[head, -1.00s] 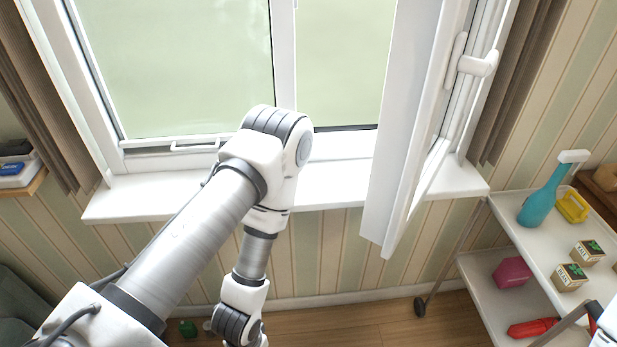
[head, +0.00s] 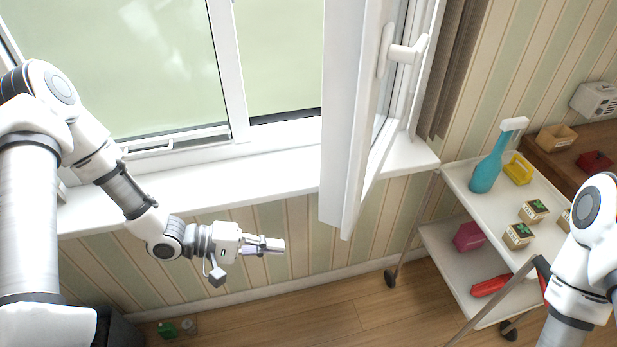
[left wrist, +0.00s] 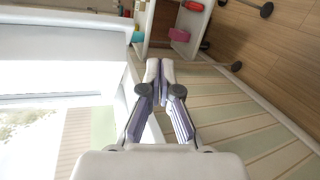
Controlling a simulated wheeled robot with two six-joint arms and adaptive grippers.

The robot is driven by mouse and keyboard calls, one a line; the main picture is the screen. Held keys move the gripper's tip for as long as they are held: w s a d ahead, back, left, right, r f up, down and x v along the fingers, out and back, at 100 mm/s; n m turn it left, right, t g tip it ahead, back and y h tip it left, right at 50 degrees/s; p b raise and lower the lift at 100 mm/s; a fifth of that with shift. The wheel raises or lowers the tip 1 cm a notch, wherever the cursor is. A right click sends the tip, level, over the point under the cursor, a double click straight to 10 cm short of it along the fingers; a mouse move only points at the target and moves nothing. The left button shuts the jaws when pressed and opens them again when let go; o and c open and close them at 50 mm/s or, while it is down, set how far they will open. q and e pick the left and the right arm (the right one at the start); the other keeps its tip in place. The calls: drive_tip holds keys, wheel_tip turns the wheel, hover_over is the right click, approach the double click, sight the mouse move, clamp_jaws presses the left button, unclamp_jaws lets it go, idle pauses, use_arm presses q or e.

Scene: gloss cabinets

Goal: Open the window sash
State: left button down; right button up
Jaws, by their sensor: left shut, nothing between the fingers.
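The window sash (head: 345,110) stands swung inward into the room, at a wide angle to the frame, with its white handle (head: 403,52) near the top right. Behind it the window opening (head: 278,58) shows at the right half of the window. My left gripper (head: 280,246) is shut and empty, below the sill and to the left of the sash's lower edge, apart from it. In the left wrist view its fingertips (left wrist: 160,66) are together. My right arm shows at the right edge, but its gripper is out of view.
A white trolley (head: 462,178) stands right of the sash, with a teal spray bottle (head: 488,172), a yellow item (head: 518,168) and small boxes. The white sill (head: 240,180) is bare. A green object (head: 167,330) lies on the floor. Floor space (head: 330,318) before the window is clear.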

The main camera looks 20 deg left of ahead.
use_arm(q)
drive_tip(key=w+a+r+t+h+p, duration=0.1)
drive_tip(key=w+a+r+t, duration=0.3)
drive_tip(key=a+r, duration=0.55)
drive_tip(key=w+d+r, duration=0.1)
drive_tip(key=w+d, duration=0.1)
drive_tip(key=d, duration=0.5)
drive_tip(key=w+d+r, duration=0.1)
drive_tip(key=w+d, duration=0.2)
drive_tip(key=d, duration=0.4)
drive_tip(key=shift+w+t+p, duration=0.2)
drive_tip(key=shift+t+p, duration=0.15)
drive_tip(key=shift+t, duration=0.05)
use_arm(e)
wheel_tip(320, 180, up, 3)
drive_tip(key=shift+s+a+f, duration=0.1)
drive_tip(key=shift+f, duration=0.05)
drive_tip(key=shift+f, duration=0.1)
